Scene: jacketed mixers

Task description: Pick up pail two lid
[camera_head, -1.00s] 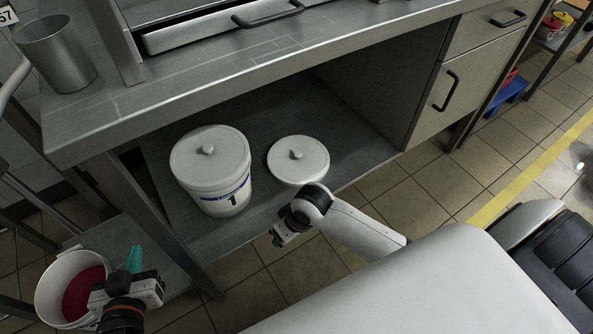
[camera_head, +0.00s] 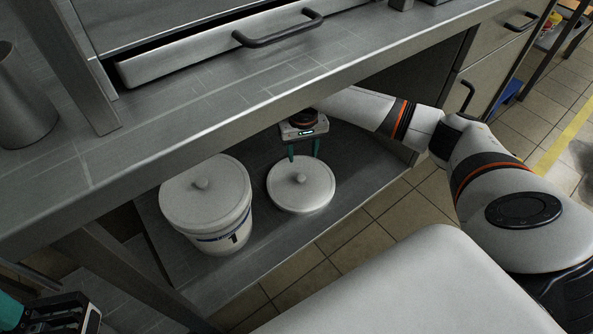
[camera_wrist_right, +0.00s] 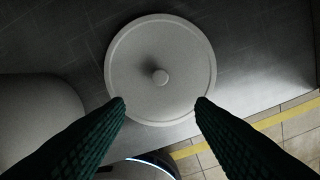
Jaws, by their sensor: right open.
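A round white lid with a small centre knob (camera_head: 300,185) lies on the lower shelf, to the right of a lidded white pail marked 1. No "two" marking shows on it. In the right wrist view the lid (camera_wrist_right: 160,50) is at upper centre, its knob just beyond and between my fingertips. My right gripper (camera_head: 303,158) is open and empty, with teal fingers pointing down above the lid's far edge; the fingertips look apart from the knob. My left gripper (camera_head: 12,312) is only partly in view at the lower left corner, its opening unclear.
The lidded pail marked 1 (camera_head: 208,205) stands close left of the lid. The steel bench top (camera_head: 190,110) overhangs the shelf (camera_head: 265,265). A drawer cabinet (camera_head: 450,95) bounds the right side. A steel beaker (camera_head: 22,100) stands on the bench.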

